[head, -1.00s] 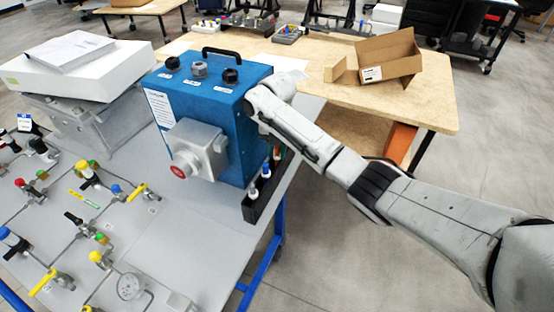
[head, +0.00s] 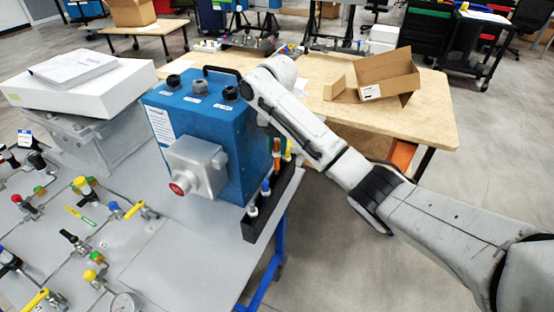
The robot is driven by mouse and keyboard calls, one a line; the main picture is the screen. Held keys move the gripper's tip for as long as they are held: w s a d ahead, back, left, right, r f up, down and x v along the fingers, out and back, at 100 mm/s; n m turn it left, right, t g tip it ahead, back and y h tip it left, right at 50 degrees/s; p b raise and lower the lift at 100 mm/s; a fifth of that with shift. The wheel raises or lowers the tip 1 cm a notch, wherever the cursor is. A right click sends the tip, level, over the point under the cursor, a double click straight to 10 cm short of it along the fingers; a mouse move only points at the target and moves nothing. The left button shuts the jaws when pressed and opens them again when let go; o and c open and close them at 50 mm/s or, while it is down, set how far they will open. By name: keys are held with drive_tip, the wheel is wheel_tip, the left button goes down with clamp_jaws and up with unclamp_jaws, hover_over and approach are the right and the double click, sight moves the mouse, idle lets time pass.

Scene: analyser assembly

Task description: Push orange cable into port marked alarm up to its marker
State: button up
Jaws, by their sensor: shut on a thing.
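The blue analyser box (head: 212,119) stands on the grey bench, with a black handle and several black glands on top. The port marked alarm cannot be picked out; the labels are too small to read. An orange piece (head: 277,148), perhaps the orange cable, shows beside the box's right face, above a black rack (head: 251,226). I cannot tell whether it stands in the rack or is held. My arm's wrist is at the box's upper right edge. My gripper is hidden behind my arm and the box, so its fingers and any grasp do not show.
The rack at the bench's right edge holds several coloured plugs. Valves and pipes cover the left bench. A wooden table (head: 437,115) with an open cardboard box (head: 387,73) stands behind.

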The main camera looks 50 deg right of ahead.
wheel_tip(320, 180, up, 9)
drive_tip(key=p, duration=0.3)
drive_tip(key=shift+r, duration=0.2)
wheel_tip(320, 180, up, 7)
drive_tip(key=p, duration=0.4)
drive_tip(key=shift+p, duration=0.3)
